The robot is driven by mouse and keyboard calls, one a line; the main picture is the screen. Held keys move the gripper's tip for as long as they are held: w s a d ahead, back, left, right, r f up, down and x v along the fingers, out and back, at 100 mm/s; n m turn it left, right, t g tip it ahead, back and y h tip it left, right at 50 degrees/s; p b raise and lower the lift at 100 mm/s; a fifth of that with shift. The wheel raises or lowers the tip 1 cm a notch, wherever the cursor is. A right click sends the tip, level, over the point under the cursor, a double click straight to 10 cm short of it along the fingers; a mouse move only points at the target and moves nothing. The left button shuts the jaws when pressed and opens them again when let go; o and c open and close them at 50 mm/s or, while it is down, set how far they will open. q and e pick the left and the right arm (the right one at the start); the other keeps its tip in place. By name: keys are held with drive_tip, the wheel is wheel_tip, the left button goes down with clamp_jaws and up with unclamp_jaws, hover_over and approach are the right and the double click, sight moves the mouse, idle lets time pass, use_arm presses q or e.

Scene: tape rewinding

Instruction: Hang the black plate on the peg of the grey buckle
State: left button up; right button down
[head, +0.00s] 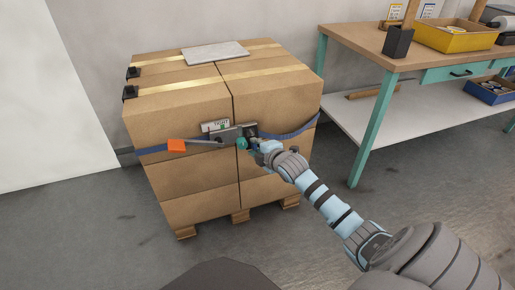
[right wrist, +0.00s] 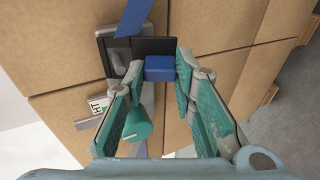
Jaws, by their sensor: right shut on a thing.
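The black plate (right wrist: 157,46) lies against the front of the carton stack, at the end of the blue strap's right part. It also shows in the head view (head: 249,129), partly behind my gripper. My right gripper (right wrist: 160,71) is shut on the plate's blue tab (right wrist: 159,69), which sits between its fingertips. In the head view my right gripper (head: 256,146) is just below the plate. My left gripper is out of view.
Brown cartons (head: 180,110) stand on a pallet, with blue strap (head: 290,134) around them. A workbench (head: 372,42) with a yellow bin (head: 452,38) stands to the right. The floor in front is clear.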

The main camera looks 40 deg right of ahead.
idle(0.4)
drive_tip(key=c, duration=1.2)
unclamp_jaws()
drive_tip(key=shift+c, duration=0.2)
drive_tip(key=shift+s, duration=0.1)
